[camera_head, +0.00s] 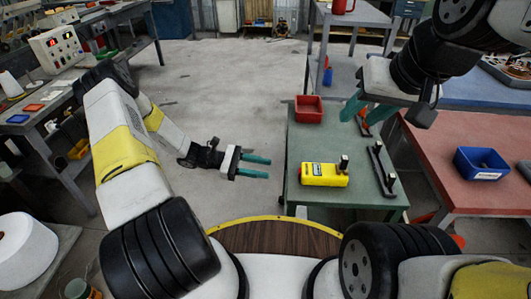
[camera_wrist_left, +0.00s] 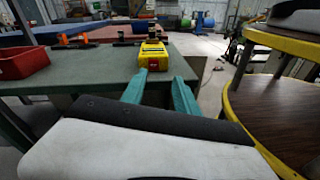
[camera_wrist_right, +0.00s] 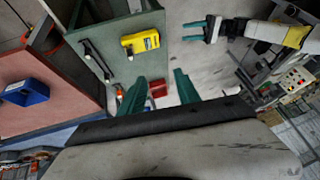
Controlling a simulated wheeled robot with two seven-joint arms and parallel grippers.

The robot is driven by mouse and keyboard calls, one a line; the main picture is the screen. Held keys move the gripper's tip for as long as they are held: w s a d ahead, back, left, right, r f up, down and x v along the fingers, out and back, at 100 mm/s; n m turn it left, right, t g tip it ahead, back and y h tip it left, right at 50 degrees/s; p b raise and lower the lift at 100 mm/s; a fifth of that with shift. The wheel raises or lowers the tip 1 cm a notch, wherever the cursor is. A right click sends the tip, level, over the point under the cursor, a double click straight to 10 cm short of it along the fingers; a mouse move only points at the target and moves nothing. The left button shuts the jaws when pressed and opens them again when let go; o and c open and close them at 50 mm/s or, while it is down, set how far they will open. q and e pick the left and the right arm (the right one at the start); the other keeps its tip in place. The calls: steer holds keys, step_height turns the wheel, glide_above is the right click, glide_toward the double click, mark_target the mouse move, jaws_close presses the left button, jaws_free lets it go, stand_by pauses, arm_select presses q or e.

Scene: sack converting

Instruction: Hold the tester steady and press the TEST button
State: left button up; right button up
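The tester is a yellow box (camera_head: 320,174) with a dark-and-metal fitting at its right end, lying on the green-topped table (camera_head: 340,137). It also shows in the left wrist view (camera_wrist_left: 153,50), with a red patch on its near end, and in the right wrist view (camera_wrist_right: 140,42). I cannot make out which part is the TEST button. My left gripper (camera_head: 265,167) is open and empty, left of the tester and apart from it, its fingers pointing towards it. My right gripper (camera_head: 362,112) is open and empty, above the table's far right part, with its fingers pointing down.
A red bin (camera_head: 309,109) stands at the table's far left corner. A black bar-like handle (camera_head: 382,168) lies right of the tester. A red-topped table with a blue bin (camera_head: 482,163) adjoins on the right. Open floor lies left of the green table.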

steer(key=o, duration=1)
steer(key=shift+o, duration=0.7)
steer(key=shift+w+d+f+n, duration=0.1)
steer(key=shift+w+f+n, duration=0.05)
steer(key=shift+w+n, duration=0.2)
steer(key=n+g+h, duration=0.2)
steer(key=n+g, duration=0.4)
steer(key=n, duration=1)
glide_above(340, 168)
steer(key=f, duration=1.6)
steer(key=w+f, duration=0.1)
steer(key=f, duration=0.7)
arm_select(q)
steer(key=shift+w+d+f+n+t+h, duration=0.15)
steer(key=shift+f+n+t+h, duration=0.15)
steer(key=shift+f+n, duration=0.15)
steer(key=shift+w+f+n+t+h, duration=0.1)
steer(key=shift+f+n+t+h, duration=0.25)
steer(key=shift+f, duration=0.2)
arm_select(e)
steer(key=shift+n, duration=0.35)
steer(key=shift+d+f, duration=0.1)
steer(key=shift+f, duration=4.1)
